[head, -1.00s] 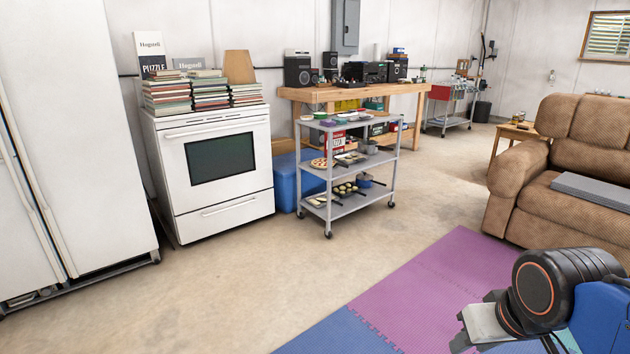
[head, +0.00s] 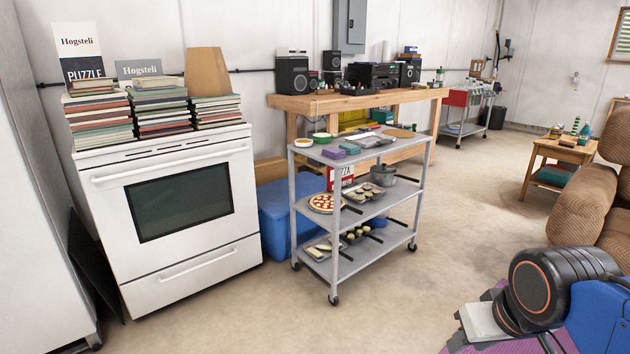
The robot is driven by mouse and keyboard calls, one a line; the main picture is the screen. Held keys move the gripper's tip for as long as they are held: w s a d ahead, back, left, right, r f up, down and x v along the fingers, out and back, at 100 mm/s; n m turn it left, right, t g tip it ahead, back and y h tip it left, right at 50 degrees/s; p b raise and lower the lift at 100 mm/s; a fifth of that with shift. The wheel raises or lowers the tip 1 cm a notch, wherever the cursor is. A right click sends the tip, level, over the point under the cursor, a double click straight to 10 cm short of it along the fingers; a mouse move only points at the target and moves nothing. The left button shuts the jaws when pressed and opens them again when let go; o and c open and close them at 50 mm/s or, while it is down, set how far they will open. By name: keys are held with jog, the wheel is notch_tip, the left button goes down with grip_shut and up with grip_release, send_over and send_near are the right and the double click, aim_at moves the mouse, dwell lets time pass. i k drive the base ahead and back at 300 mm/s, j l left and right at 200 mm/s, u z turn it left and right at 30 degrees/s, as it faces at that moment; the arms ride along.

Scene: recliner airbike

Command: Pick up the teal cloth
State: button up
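No piece is clearly recognisable as a cloth. A small teal item (head: 351,147) lies on the top shelf of the grey cart (head: 307,157), beside a purple block (head: 332,153). Another teal item (head: 552,176) lies on the lower shelf of the small wooden side table (head: 566,151) at right. I cannot tell which of these is the teal cloth. My arm shows at the lower right, well in front of the cart. My gripper's fingers are not visible.
A white oven (head: 185,210) with book stacks stands left of the cart, and a blue bin (head: 277,215) behind it. A wooden workbench (head: 345,101) stands behind. A brown recliner (head: 603,205) is at right. Concrete floor is clear in front of and right of the cart.

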aim_at(350, 148)
jog(key=i+u, duration=0.1)
jog(key=i, duration=0.85)
jog(key=i+l+u, duration=0.1)
jog(key=i, duration=0.85)
jog(key=i+l+u, duration=0.15)
jog(key=u, duration=0.2)
jog(key=i, duration=0.05)
